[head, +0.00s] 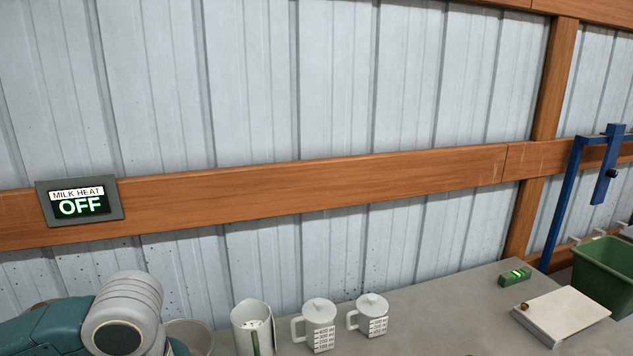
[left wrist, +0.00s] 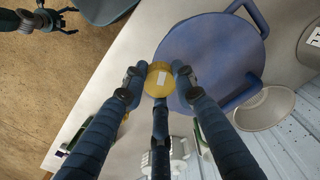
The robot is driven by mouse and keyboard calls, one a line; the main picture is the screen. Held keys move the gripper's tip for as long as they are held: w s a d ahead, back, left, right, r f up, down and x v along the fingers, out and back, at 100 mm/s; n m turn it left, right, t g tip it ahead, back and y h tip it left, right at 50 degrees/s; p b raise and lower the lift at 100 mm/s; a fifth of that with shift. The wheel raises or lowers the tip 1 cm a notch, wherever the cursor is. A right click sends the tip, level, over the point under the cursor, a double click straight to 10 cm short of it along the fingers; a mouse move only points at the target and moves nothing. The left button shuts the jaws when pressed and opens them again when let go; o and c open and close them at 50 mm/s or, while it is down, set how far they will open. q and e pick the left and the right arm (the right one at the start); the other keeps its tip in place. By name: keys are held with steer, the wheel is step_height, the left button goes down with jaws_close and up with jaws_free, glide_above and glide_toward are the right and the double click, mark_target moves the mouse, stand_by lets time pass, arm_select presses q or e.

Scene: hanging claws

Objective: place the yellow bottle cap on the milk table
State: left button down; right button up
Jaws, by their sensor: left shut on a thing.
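The yellow bottle cap (left wrist: 159,79) is a round cap with a pale label, seen in the left wrist view. My left gripper (left wrist: 157,80) is shut on it, with a dark blue finger at each side. The cap is held above the grey table (left wrist: 120,75) by the edge of a large blue pot (left wrist: 212,55). In the head view the grey table (head: 440,305) runs along the wall; the cap and my left gripper are out of that frame. My right gripper (left wrist: 70,21) shows at the upper left of the wrist view, its fingers apart and empty.
A pale bowl (left wrist: 263,110) is beside the pot. In the head view are a white jug (head: 250,325), two lidded white mugs (head: 320,325) (head: 372,315), a small green box (head: 515,277), a pale board (head: 562,313) and a green bin (head: 604,272). Bare table lies between mugs and board.

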arm_select(q)
steer(key=shift+w, duration=0.1)
steer(key=shift+d+r, duration=0.2)
steer(key=w+d+r+m, duration=0.4)
steer(key=d+r+m, duration=0.45)
steer(key=d, duration=0.35)
steer(key=w+d+f+m, duration=0.4)
steer(key=d, duration=0.1)
steer(key=s+a+r+n, duration=0.6)
steer(key=a+r+n, duration=0.2)
steer(key=r, duration=0.2)
steer(key=w+d+n, duration=0.4)
steer(key=w+d, duration=0.4)
steer(key=d, duration=0.2)
steer(key=s+a+f+m, duration=0.1)
steer(key=a+f+m, duration=0.1)
steer(key=f+m, duration=0.3)
steer(key=s+a+f+m, duration=0.2)
steer(key=f+m, duration=0.3)
steer(key=m, duration=0.6)
steer(key=shift+a+m, duration=0.35)
steer(key=shift+a, duration=0.35)
